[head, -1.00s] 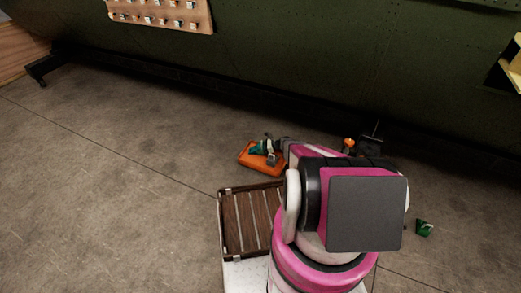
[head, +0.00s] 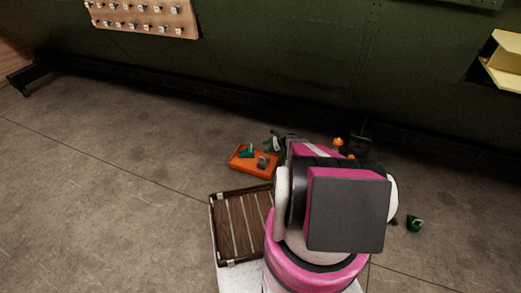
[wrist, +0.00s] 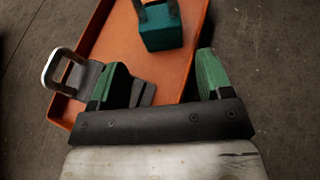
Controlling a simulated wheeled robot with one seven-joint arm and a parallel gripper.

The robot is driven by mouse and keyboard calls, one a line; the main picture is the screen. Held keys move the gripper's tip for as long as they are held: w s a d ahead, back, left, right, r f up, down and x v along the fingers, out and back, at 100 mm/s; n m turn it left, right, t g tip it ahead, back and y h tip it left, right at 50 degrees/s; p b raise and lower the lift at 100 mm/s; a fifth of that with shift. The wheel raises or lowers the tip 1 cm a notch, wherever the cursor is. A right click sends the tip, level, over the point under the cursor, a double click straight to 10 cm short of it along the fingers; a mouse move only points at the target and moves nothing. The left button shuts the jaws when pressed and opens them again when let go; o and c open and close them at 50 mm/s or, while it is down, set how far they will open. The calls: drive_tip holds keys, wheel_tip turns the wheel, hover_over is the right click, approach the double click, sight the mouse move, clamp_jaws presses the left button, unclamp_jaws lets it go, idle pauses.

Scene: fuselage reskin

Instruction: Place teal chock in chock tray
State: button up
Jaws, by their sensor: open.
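The teal chock (head: 246,151) sits in the orange chock tray (head: 236,167) on the floor, toward its left side. In the wrist view the teal chock (wrist: 163,30), with a dark grey handle on top, rests on the floor of the tray (wrist: 150,68); its top is cut off by the picture edge. My gripper (head: 276,143) is at the tray's far right edge in the head view.
A grey chock with a metal handle (wrist: 65,75) is at the tray's left in the wrist view, partly behind one finger. A brown slatted rack (head: 240,225) is near my base. A green object (head: 414,223) lies on the floor at right. The left floor is clear.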

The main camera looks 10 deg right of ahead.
drive_tip(key=shift+s+r, duration=0.2)
drive_tip(key=shift+r, duration=0.15)
drive_tip(key=s+a+r+n+g+h, duration=0.25)
drive_tip(key=s+a+r+n, duration=0.45)
drive_tip(key=r, duration=0.5)
drive_tip(key=s+a+r+n+g+h, duration=0.1)
drive_tip(key=s+a+r+n+h, duration=0.25)
drive_tip(key=s+r, duration=0.75)
drive_tip(key=s+a+r+n+h, duration=0.1)
drive_tip(key=s+r+n+h, duration=0.2)
drive_tip(key=s+r, duration=0.6)
drive_tip(key=s+a+r+n+h, duration=0.2)
drive_tip(key=s+r+n+h, duration=0.2)
drive_tip(key=s+r+n, duration=0.3)
drive_tip(key=s+r, duration=0.3)
drive_tip(key=r, duration=0.2)
drive_tip(key=shift+s+a+r, duration=0.3)
drive_tip(key=shift+r, duration=0.05)
